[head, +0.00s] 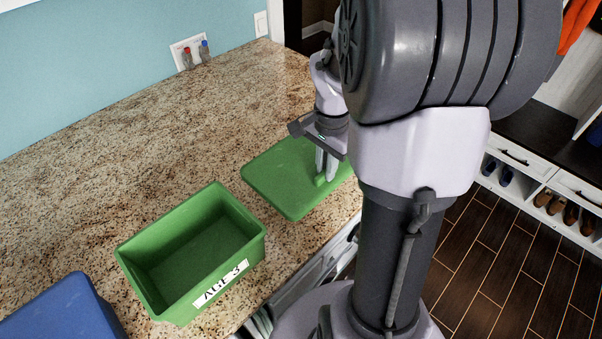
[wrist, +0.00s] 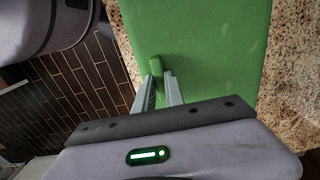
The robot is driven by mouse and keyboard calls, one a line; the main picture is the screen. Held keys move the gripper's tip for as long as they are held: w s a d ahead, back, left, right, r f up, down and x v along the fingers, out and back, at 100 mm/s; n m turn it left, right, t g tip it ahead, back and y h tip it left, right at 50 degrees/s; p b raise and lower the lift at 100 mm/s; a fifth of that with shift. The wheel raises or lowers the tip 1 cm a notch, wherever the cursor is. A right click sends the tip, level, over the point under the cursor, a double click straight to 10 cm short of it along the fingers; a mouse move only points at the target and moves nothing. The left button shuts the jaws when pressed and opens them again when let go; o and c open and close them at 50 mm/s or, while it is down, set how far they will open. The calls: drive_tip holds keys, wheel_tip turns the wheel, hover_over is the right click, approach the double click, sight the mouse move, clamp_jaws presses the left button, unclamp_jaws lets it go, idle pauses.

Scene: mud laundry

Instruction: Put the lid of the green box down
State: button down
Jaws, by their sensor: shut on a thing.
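The green lid (head: 283,178) is flat and lies at or just above the granite counter, to the right of the green box; I cannot tell if it touches. It fills much of the wrist view (wrist: 215,55). My gripper (head: 325,178) points down over the lid and is shut on its small raised green handle, which shows between the fingertips in the wrist view (wrist: 155,64). The green box (head: 160,285) stands upright and open on the counter, empty, with a white label on its front. My arm hides the lid's right part in the head view.
The granite counter (head: 150,135) is clear behind the box and lid. A blue box (head: 65,310) stands at the lower left. The counter's front edge runs close to the lid, with dark floor (head: 500,270) beyond.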

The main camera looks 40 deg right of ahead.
drive_tip(key=f, duration=0.3)
drive_tip(key=f+b, duration=0.1)
drive_tip(key=f, duration=0.3)
drive_tip(key=shift+s+f, duration=0.2)
drive_tip(key=shift+f, duration=0.05)
drive_tip(key=c, duration=1.4)
unclamp_jaws()
